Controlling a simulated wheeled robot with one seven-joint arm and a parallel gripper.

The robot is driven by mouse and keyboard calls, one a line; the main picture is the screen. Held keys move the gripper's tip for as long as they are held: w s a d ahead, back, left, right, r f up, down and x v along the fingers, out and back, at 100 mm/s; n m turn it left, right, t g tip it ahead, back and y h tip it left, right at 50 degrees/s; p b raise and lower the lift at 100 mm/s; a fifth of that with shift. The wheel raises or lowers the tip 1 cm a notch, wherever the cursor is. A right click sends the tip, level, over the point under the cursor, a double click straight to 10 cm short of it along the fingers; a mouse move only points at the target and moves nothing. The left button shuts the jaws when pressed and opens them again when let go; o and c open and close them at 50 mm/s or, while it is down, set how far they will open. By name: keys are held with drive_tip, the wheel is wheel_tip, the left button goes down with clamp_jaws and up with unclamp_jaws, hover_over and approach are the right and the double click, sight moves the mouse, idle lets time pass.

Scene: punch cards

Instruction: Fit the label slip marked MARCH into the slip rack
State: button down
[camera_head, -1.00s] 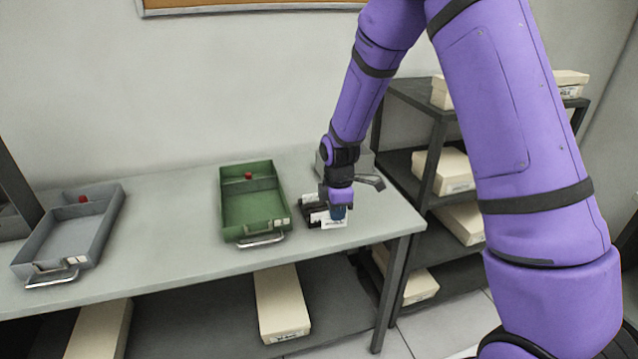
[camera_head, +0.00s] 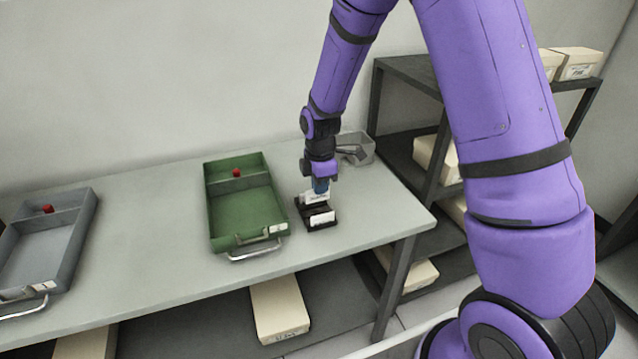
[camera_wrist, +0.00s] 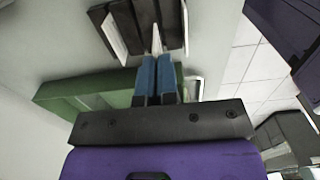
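The black slip rack (camera_head: 303,213) stands on the grey table, just right of the green tray. My gripper (camera_head: 320,186) points down over the rack's rear part. Its blue fingers are closed on a white label slip (camera_head: 315,197), whose print is too small to read. In the wrist view the held slip (camera_wrist: 156,40) shows edge-on beyond the fingertips, between dark rack dividers (camera_wrist: 145,16). I cannot tell how deep it sits. Another white slip (camera_head: 321,219) stands at the rack's front. The wrist view also shows a white slip (camera_wrist: 115,35) on the left.
The green tray (camera_head: 213,222) with a red knob is close to the rack's left. A grey tray (camera_head: 80,232) lies at the far left. A grey open bin (camera_head: 362,150) stands behind, to the right. Dark shelving with boxes (camera_head: 578,64) is at the right. Table between the trays is clear.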

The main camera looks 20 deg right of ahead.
sight(321, 199)
drive_tip(key=shift+f, duration=0.25)
idle(0.3)
drive_tip(key=shift+f, duration=1.8)
drive_tip(key=shift+f, duration=0.35)
drive_tip(key=shift+f, duration=0.6)
drive_tip(key=c, duration=1.3)
unclamp_jaws()
